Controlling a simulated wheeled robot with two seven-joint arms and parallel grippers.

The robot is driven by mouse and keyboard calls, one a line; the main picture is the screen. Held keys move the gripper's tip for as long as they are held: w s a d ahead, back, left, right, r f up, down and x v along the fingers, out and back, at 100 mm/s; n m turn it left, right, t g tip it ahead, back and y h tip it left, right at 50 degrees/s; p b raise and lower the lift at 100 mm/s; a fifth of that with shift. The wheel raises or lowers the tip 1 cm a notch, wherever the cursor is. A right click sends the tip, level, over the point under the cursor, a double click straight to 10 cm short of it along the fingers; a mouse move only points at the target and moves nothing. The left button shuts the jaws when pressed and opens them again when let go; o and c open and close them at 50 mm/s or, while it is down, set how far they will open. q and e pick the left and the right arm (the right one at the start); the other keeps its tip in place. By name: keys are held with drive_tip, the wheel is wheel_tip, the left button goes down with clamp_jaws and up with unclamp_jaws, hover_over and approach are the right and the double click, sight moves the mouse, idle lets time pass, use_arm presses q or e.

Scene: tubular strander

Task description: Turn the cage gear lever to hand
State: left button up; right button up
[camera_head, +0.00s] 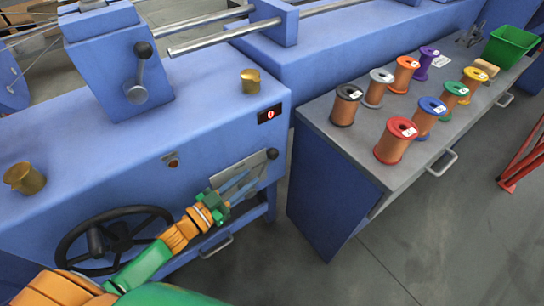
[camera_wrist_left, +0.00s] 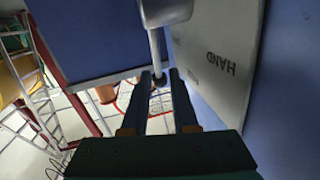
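The lever beside the HAND marking shows in the left wrist view as a grey rod (camera_wrist_left: 155,45) coming down from a round grey hub, with a dark end between my fingertips. The metal plate (camera_wrist_left: 215,50) beside it reads HAND, upside down in that view. In the head view the plate (camera_head: 224,178) is on the blue machine's front, with a black knob (camera_head: 272,154) at its upper right. My left gripper (camera_head: 252,177) is in front of the plate, below this knob. Its fingers (camera_wrist_left: 161,76) are apart; I cannot tell whether they touch the lever. My right gripper is not in view.
A black handwheel (camera_head: 115,240) is left of my left forearm. Another black-knobbed lever (camera_head: 141,70) is on the upper housing. A red display (camera_head: 270,114) reads 0. A grey-topped bench (camera_head: 330,130) with several wire spools stands right. Floor between is clear.

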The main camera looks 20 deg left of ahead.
sight(265, 166)
use_arm(q)
drive_tip(key=shift+h, duration=0.4)
drive_tip(key=x, duration=0.4)
drive_tip(key=r+b+x, duration=0.1)
drive_tip(key=x, duration=0.1)
drive_tip(key=shift+w+d, duration=0.1)
drive_tip(key=shift+d, duration=0.2)
drive_tip(key=shift+w+d, duration=0.2)
drive_tip(key=shift+w, duration=0.2)
drive_tip(key=shift+s, duration=0.1)
clamp_jaws()
